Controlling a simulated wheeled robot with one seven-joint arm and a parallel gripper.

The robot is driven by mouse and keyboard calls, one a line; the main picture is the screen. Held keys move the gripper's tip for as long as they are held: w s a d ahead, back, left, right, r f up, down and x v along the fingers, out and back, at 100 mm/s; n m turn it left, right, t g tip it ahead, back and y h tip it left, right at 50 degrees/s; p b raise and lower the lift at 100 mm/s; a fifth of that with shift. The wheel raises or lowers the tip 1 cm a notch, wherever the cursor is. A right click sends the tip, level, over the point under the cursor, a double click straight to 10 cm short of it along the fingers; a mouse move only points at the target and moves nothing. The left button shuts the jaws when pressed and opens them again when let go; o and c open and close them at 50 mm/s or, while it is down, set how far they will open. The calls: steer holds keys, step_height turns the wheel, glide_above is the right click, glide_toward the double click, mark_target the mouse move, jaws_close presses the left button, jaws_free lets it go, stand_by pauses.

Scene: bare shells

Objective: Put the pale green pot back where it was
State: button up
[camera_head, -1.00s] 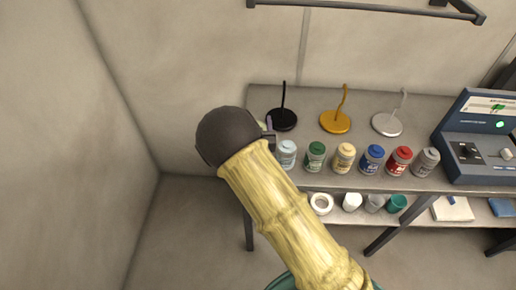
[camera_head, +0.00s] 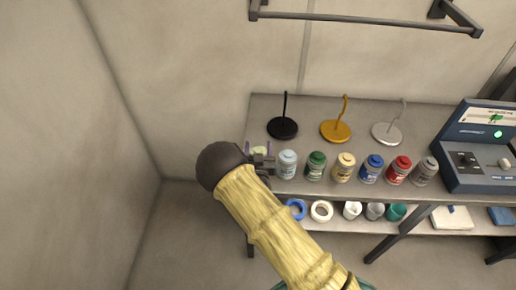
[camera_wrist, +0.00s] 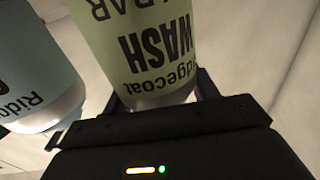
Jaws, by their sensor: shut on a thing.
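The pale green pot (camera_wrist: 150,45) is upside down in the wrist view, with dark lettering that includes "WASH". It sits between the fingers of my gripper (camera_wrist: 158,95), which is shut on it. In the head view only a little of the pale green pot (camera_head: 259,151) shows between the purple fingers of my gripper (camera_head: 259,149). It is at the left end of the table, just left of the pale blue pot (camera_head: 287,166). The pale blue pot also shows close by in the wrist view (camera_wrist: 35,65). I cannot tell whether the held pot touches the table top.
A row of pots in green (camera_head: 316,167), cream, blue, red and grey runs rightward along the front of the table (camera_head: 365,115). Black (camera_head: 282,128), orange and silver stands are behind them. A console (camera_head: 480,150) is at the right. Rings and cups fill the lower shelf.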

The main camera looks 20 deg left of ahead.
steer(key=shift+f, duration=0.4)
steer(key=shift+d, duration=0.1)
steer(key=shift+s, duration=0.1)
steer(key=o, duration=1.8)
steer(key=shift+c, duration=0.2)
